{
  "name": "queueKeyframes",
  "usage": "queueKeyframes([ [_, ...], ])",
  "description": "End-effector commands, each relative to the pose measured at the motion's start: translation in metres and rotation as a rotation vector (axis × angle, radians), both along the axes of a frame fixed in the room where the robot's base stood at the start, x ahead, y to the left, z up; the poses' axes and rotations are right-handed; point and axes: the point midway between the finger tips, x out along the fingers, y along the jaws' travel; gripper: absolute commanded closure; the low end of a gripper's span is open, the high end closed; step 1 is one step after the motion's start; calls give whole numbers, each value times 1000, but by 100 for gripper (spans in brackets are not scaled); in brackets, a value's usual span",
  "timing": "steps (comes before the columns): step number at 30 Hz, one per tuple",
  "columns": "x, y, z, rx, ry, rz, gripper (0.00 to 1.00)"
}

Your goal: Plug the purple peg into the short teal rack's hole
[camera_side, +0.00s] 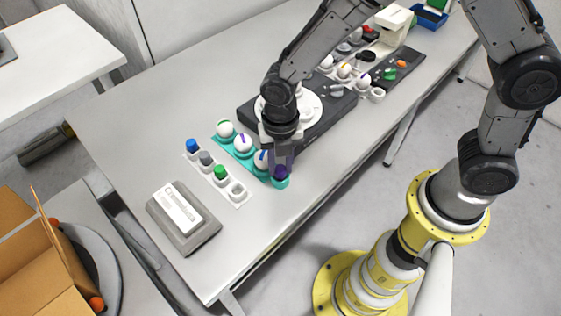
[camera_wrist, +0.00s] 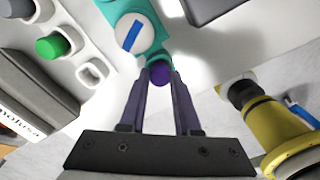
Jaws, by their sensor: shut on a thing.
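The purple peg (camera_side: 281,172) is between the fingers of my gripper (camera_side: 283,165), which is shut on it. The short teal rack (camera_side: 253,168) lies on the table and holds white eggs with green, purple and blue marks. The peg is at the rack's near end cup (camera_side: 281,184); I cannot tell how deep it sits there. In the wrist view the purple peg (camera_wrist: 160,73) shows between the fingertips (camera_wrist: 160,66), beside the teal rack (camera_wrist: 113,9) and its blue-striped egg (camera_wrist: 134,34). The peg and gripper hide the end hole.
A white rack (camera_side: 228,183) left of the teal one holds blue, grey and green pegs and one empty cup (camera_side: 238,190). A grey box-like device (camera_side: 184,215) stands farther left. A dark machine (camera_side: 325,122) is close behind my gripper. The table's front edge is near.

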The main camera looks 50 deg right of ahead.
Motion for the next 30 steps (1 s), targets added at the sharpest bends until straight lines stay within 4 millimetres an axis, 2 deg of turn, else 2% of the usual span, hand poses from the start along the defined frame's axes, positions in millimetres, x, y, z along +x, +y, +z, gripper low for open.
queueKeyframes([
  [21, 0, 0, -3, 0, 0, 0, 100],
  [22, 0, 0, -3, 0, 0, 0, 64],
  [27, 0, 0, -3, 0, 0, 0, 34],
  [30, 0, 0, -3, -1, 1, 0, 34],
])
